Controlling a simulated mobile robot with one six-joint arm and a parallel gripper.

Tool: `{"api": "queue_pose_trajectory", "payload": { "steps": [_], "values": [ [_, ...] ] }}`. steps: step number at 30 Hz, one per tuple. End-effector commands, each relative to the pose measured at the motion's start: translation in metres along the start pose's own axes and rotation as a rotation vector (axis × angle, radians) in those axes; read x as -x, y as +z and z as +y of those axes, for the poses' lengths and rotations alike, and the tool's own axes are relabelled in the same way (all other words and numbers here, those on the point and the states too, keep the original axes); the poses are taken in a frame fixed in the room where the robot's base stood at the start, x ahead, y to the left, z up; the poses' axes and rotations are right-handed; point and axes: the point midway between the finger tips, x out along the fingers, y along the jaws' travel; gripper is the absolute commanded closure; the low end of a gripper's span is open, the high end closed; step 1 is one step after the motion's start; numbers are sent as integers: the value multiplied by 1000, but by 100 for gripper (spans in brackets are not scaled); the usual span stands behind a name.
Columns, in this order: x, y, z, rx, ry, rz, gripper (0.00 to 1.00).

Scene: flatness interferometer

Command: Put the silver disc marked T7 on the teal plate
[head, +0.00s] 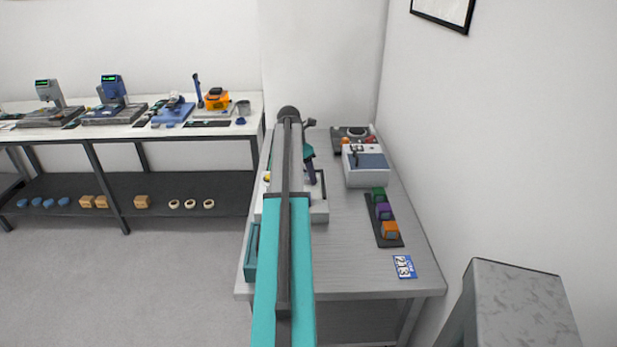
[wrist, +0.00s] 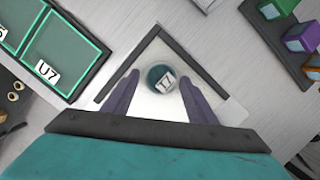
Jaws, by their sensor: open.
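In the wrist view a round disc (wrist: 161,78) with a shiny, dark teal-looking face lies on a pale plate (wrist: 145,104) with a dark L-shaped edge. Its tag looks like T7, though the first character is unclear. My gripper (wrist: 159,84) is open, its two purple fingers on either side of the disc with gaps visible; height above it is hard to judge. A dark teal tray (wrist: 92,62) with bright teal-edged compartments is at upper left; one tag reads U7. The tray also shows in the head view (head: 250,252). My arm hides the disc there.
A dark strip (head: 386,238) with green, purple and orange blocks lies on the bench's right side. A grey-white box instrument (head: 367,180) stands behind it. A blue number card (head: 404,267) lies near the front. Bare bench lies between the strip and my arm.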

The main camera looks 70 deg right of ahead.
Motion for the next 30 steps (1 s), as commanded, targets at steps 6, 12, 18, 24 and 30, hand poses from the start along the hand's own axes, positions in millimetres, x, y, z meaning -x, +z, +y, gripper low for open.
{"api": "queue_pose_trajectory", "payload": {
  "steps": [6,12,18,24,30],
  "values": [
    [0,0,0,0,0,0,48],
    [0,0,0,0,0,0,48],
    [0,0,0,0,0,0,68],
    [0,0,0,0,0,0,85],
    [1,0,0,0,0,0,85]
  ]
}}
